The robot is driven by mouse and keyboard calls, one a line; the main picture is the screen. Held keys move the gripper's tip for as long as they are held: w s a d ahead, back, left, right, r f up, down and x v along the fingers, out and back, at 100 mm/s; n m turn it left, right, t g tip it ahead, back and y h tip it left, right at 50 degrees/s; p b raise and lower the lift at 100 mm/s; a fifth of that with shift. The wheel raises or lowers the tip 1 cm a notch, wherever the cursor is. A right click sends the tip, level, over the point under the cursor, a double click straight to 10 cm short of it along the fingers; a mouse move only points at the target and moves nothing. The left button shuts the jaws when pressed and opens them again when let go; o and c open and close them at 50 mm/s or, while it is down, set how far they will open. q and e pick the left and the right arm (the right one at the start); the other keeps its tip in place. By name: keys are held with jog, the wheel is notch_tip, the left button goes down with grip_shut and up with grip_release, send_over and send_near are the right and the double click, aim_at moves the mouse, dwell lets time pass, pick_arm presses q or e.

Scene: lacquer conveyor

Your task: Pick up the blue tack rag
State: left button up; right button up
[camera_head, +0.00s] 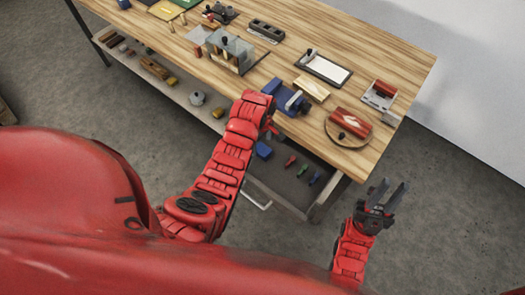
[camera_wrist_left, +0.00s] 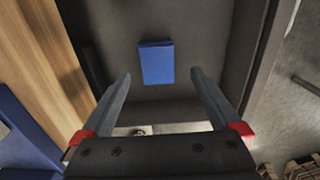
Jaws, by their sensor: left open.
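The blue tack rag (camera_wrist_left: 156,62) is a flat blue rectangle lying on the floor of the dark open drawer (camera_wrist_left: 200,30). In the head view the rag (camera_head: 264,150) shows at the drawer's left end, just right of my left forearm. My left gripper (camera_wrist_left: 160,85) is open and empty above the drawer, with the rag ahead of its fingertips and apart from them. In the head view its fingers are mostly hidden behind the arm. My right gripper (camera_head: 388,194) is open and empty over the floor, right of the drawer.
The drawer (camera_head: 325,188) also holds red, green and blue small items (camera_head: 302,170). Above it, the wooden bench top (camera_head: 375,55) carries a blue vise (camera_head: 290,99), a round board with a red block (camera_head: 350,122) and other tools. A lower shelf (camera_head: 185,92) runs left.

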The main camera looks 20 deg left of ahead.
aim_at(262, 150)
pick_arm(q)
jog(key=shift+f+p, duration=0.3)
notch_tip(262, 150, down, 2)
jog(key=shift+w+d+p, duration=0.1)
jog(key=shift+d+p, duration=0.05)
jog(key=shift+p, duration=0.3)
jog(key=shift+f, duration=0.9)
jog(key=c, duration=1.4)
jog(key=shift+r, duration=0.2)
jog(key=shift+c, duration=0.2)
jog(key=shift+w+r, duration=0.1)
jog(key=shift+r, duration=0.5)
notch_tip(262, 150, up, 5)
jog(key=b, duration=0.2)
jog(key=shift+b, duration=0.3)
jog(key=shift+r+p, duration=0.9)
jog(key=shift+r, duration=0.9)
